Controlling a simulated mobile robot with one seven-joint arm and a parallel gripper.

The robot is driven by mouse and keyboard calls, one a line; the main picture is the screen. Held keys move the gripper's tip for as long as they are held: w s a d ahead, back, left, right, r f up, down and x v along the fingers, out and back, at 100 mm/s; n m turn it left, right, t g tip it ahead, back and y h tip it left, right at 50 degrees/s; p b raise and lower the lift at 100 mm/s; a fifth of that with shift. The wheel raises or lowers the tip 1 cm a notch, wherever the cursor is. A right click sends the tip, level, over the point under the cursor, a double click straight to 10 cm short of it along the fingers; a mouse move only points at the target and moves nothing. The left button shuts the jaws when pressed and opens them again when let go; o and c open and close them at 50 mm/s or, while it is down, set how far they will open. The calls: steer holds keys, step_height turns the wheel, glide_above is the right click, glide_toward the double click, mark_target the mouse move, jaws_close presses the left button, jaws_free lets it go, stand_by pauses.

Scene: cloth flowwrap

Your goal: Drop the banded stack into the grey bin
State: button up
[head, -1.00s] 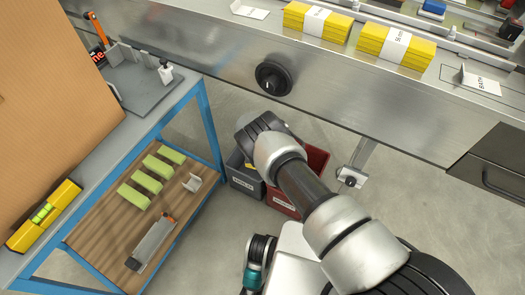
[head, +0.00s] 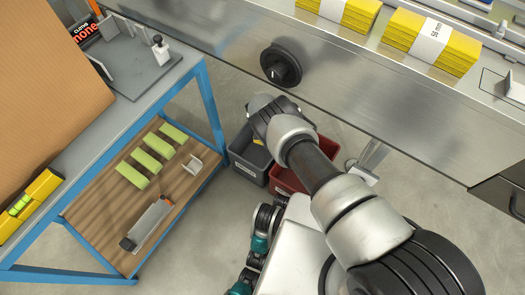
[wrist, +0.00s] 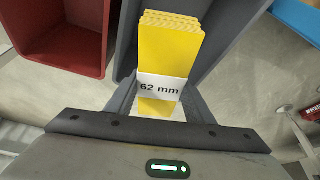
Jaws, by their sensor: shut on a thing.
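The banded stack (wrist: 165,60) is yellow with a white band marked "62 mm" and shows upright in the wrist view. My gripper (wrist: 160,100) is shut on it, one finger on each side near the band. The grey bin (wrist: 125,45) lies beneath the stack in the wrist view, and the stack's far end is over its opening. In the head view the grey bin (head: 247,168) stands on the floor below my gripper (head: 262,130). There only a small yellow bit of the stack (head: 258,141) shows; my wrist hides the rest.
A red bin (head: 290,182) stands right beside the grey one; it is at the left in the wrist view (wrist: 62,50). A steel machine (head: 330,90) with a black knob (head: 281,62) and yellow stacks stands above. A blue-framed cart (head: 209,105) is at left.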

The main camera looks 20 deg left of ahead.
step_height(320, 180, down, 2)
steer(key=shift+f+b, duration=0.25)
steer(key=shift+b, duration=0.35)
steer(key=o, duration=1.1)
steer(key=shift+o, duration=0.2)
steer(key=p+v, duration=0.7)
steer(key=v, duration=1)
steer(key=shift+r+p, duration=0.2)
steer(key=shift+p, duration=0.15)
steer(key=shift+s+d, duration=0.1)
